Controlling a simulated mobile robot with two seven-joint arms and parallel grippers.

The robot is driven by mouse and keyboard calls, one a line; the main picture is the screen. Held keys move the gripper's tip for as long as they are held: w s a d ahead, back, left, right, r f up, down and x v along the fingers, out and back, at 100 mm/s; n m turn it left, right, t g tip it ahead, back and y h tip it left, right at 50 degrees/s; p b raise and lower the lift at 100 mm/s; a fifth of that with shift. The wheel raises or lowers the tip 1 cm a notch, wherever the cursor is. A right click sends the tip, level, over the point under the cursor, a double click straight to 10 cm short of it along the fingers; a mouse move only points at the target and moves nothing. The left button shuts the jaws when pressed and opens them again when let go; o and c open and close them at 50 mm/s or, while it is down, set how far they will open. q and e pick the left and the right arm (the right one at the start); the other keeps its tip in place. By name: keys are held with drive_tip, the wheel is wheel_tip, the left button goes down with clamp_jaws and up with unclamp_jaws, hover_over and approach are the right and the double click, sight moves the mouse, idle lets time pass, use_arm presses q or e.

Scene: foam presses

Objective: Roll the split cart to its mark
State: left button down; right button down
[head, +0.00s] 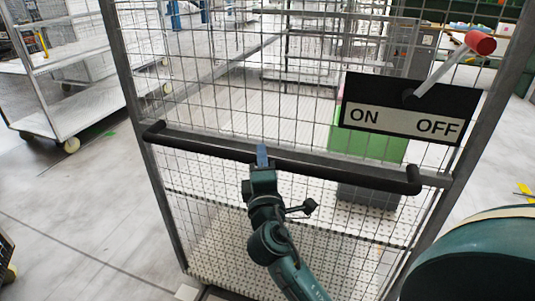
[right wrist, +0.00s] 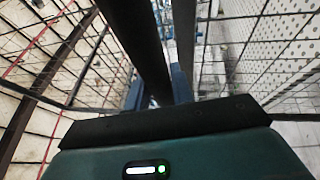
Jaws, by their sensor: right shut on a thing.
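The cart (head: 112,45) has a grey frame with wire mesh sides and stands upright right in front of me in the head view. A black push handle (head: 345,175) runs across its near side. My right gripper (head: 262,156) is shut on this handle, left of its middle. In the right wrist view the dark handle bar (right wrist: 138,45) passes between the blue fingers (right wrist: 157,95). A floor mark for the cart cannot be made out with certainty. My left gripper is out of view.
An ON/OFF plate (head: 410,108) with a red-knobbed lever (head: 480,43) shows at the cart's upper right. A green and grey bin (head: 365,146) shows through the mesh. A white shelf trolley (head: 70,115) stands at left. Yellow tape (head: 525,190) lies at right.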

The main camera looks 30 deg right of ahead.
drive_tip(key=shift+s+a, duration=0.3)
drive_tip(key=shift+a, duration=0.15)
drive_tip(key=c, duration=1.2)
unclamp_jaws()
